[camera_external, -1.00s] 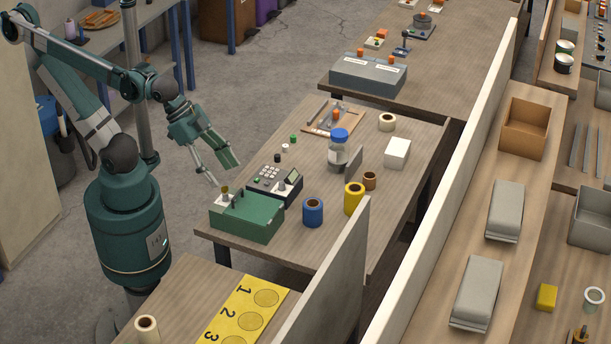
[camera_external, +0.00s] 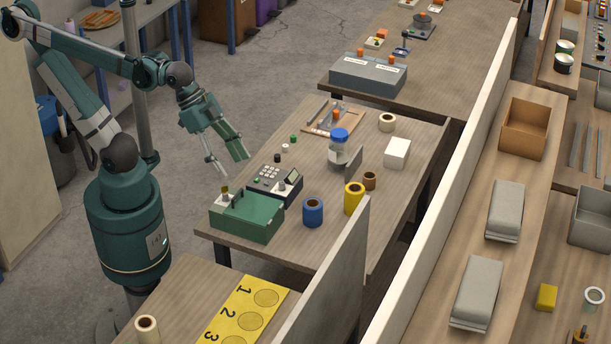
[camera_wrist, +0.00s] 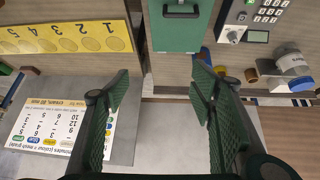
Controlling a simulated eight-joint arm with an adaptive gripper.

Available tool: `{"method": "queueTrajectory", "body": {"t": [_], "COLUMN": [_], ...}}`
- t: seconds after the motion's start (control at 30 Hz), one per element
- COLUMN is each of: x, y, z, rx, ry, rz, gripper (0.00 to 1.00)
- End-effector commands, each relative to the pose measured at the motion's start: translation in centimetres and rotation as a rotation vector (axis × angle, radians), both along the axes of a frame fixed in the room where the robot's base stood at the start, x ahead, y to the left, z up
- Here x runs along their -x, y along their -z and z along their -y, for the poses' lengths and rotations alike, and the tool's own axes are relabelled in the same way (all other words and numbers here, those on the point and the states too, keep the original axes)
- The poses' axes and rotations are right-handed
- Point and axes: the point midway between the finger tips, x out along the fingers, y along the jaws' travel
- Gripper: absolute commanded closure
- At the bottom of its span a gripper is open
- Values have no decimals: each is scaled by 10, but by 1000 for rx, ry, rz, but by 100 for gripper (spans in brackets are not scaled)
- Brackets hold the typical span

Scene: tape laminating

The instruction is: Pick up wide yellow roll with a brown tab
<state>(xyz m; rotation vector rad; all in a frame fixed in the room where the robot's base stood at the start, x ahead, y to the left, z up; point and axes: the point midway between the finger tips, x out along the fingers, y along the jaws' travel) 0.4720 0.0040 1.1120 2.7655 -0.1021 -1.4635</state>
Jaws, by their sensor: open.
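The wide yellow roll (camera_external: 354,200) stands upright on the middle table, right of the blue roll (camera_external: 313,213) and beside a smaller brown roll (camera_external: 370,181). Its top opening looks dark brown; I cannot make out a separate tab. My gripper (camera_external: 235,166) is open and empty, pointing down off the table's left edge, left of the keypad device and well apart from the yellow roll. In the wrist view my gripper (camera_wrist: 160,74) shows two spread fingers with nothing between them. The right finger partly covers small yellow and blue pieces there.
Between my gripper and the rolls are the green box (camera_external: 246,216) and keypad device (camera_external: 274,184). A blue-capped jar (camera_external: 338,150), grey upright plate (camera_external: 354,163) and white box (camera_external: 397,153) stand behind the rolls. A tall partition (camera_external: 335,275) rises in front.

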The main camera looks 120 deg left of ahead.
Motion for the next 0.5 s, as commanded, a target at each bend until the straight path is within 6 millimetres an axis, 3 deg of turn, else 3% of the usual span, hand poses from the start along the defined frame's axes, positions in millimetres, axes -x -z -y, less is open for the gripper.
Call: {"method": "queueTrajectory", "body": {"t": [0.5], "x": [-73], "y": [-4], "z": [-24], "rx": [81], "ry": [107], "rz": [16], "gripper": [45]}}
